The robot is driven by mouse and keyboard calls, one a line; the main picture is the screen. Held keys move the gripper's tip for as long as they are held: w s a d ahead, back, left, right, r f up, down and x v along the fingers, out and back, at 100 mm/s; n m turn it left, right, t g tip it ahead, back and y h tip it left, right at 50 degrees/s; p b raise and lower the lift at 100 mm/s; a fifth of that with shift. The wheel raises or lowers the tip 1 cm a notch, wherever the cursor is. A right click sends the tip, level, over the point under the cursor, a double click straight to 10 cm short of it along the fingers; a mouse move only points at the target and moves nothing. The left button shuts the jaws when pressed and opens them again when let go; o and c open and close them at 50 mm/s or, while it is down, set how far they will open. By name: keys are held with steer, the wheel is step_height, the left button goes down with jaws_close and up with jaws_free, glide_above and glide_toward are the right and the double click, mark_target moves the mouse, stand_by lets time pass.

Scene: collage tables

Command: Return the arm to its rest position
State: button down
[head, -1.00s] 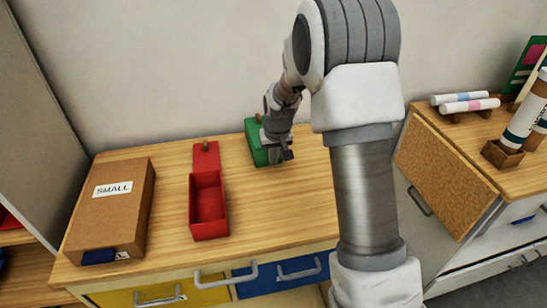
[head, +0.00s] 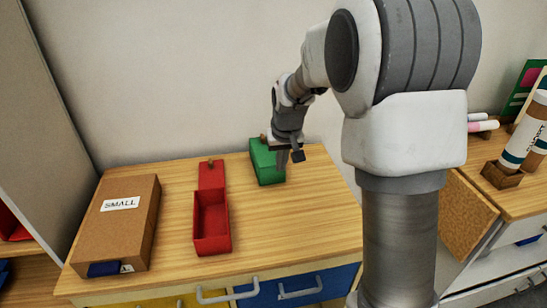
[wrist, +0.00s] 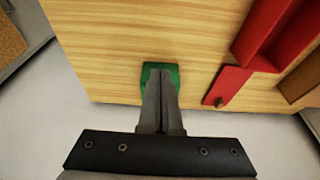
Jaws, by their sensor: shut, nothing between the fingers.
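My gripper (head: 290,160) is at the end of my arm, above the back of the wooden table, close to a green box (head: 265,165). In the head view it overlaps the right side of the green box. In the wrist view my gripper (wrist: 161,95) has its fingers together with nothing between them. The green box (wrist: 170,69) shows behind the fingers there and is mostly hidden by them.
A red box (head: 212,220) with its lid open stands left of the green box. A cardboard box (head: 118,232) labelled SMALL lies at the table's left. The table's (head: 310,215) front right is clear. A wall is behind. White rolls (head: 483,126) lie on a side table.

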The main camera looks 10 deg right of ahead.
steer(key=s+r+t+p, duration=0.1)
steer(key=s+r+p, duration=0.1)
steer(key=s+r, duration=1.05)
steer(key=s+r+t+p, duration=0.1)
steer(key=s+r, duration=0.1)
steer(key=s, duration=1.4)
steer(key=shift+s+a+r, duration=0.3)
steer(key=shift+s+r, duration=0.1)
